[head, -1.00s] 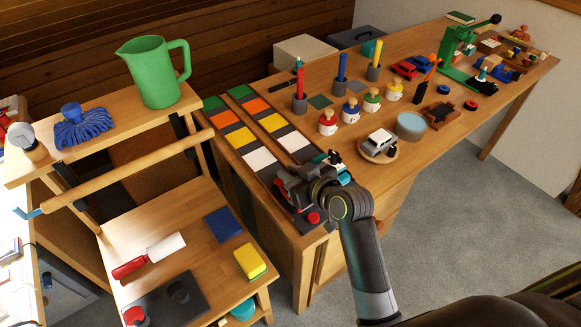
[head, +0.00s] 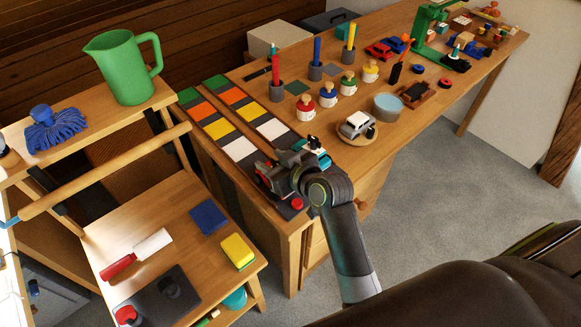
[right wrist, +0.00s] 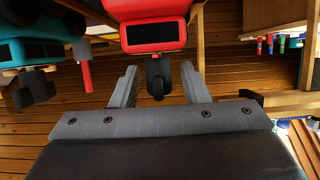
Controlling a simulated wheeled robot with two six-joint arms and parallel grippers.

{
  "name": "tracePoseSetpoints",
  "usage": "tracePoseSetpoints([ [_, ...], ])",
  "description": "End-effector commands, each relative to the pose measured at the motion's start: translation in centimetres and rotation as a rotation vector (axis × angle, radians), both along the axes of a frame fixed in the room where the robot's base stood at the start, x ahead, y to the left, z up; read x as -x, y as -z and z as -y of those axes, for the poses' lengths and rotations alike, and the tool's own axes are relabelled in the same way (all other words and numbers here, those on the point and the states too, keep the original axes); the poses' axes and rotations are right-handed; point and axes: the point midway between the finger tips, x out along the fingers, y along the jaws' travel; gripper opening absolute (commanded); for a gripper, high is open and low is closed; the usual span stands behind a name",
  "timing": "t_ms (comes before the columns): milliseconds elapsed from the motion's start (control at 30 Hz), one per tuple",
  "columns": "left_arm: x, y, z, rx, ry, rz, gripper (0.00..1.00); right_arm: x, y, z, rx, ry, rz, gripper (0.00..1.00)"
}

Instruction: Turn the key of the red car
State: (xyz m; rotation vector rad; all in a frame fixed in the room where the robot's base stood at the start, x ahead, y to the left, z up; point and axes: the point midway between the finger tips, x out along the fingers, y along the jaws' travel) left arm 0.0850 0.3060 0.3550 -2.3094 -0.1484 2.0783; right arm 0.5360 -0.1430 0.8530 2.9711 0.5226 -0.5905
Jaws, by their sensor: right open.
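The red car (right wrist: 155,36) is close ahead in the right wrist view, with a dark window panel facing me. Its dark key (right wrist: 157,76) sticks out toward me. My right gripper (right wrist: 160,70) is open, with one finger on each side of the key and a visible gap to both. My left gripper is not in view.
Another red car (head: 378,50) stands farther back.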

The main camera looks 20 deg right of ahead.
Motion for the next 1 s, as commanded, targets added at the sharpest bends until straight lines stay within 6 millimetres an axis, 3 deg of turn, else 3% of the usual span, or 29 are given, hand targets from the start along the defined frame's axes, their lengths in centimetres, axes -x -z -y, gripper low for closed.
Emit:
tracePoseSetpoints([
  [167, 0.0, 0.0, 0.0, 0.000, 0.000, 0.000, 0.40, 2.0, -0.9, 0.8, 0.002, 0.001, 0.001, 0.41],
  [733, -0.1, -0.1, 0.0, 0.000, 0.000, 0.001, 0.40, 12.5, -5.4, 4.5, 0.005, -0.001, -0.001, 0.41],
  [1000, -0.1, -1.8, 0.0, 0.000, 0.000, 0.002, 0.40, 14.6, -6.5, 5.3, 0.001, 0.001, -0.002, 0.41],
])
